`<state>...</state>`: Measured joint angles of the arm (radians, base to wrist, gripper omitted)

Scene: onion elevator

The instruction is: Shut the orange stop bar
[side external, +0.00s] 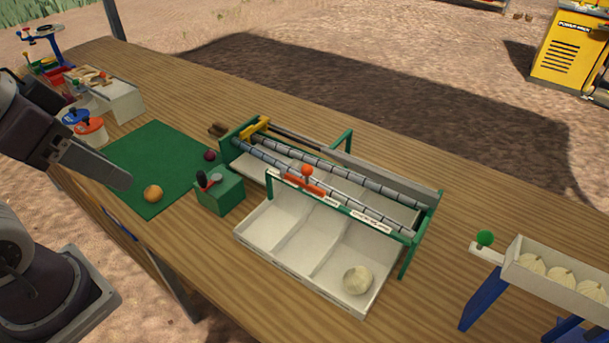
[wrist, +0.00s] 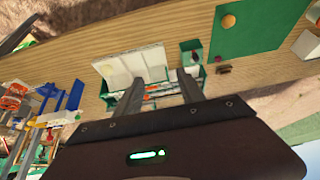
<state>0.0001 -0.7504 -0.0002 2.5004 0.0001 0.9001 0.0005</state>
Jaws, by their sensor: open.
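The orange stop bar (side external: 304,185) lies along the front rail of the roller elevator (side external: 330,180), with a round orange knob (side external: 307,170) standing above it. Small white labels with print too small to read sit beside it on the rail. I cannot tell from its pose whether it is open or shut.
A three-part white tray (side external: 312,245) holding one pale onion (side external: 358,280) stands in front of the elevator. A green box (side external: 220,193) with a black-handled tool is left of it. A green mat (side external: 150,165) bears an orange-brown onion (side external: 153,193). A blue-legged trough (side external: 555,275) stands right.

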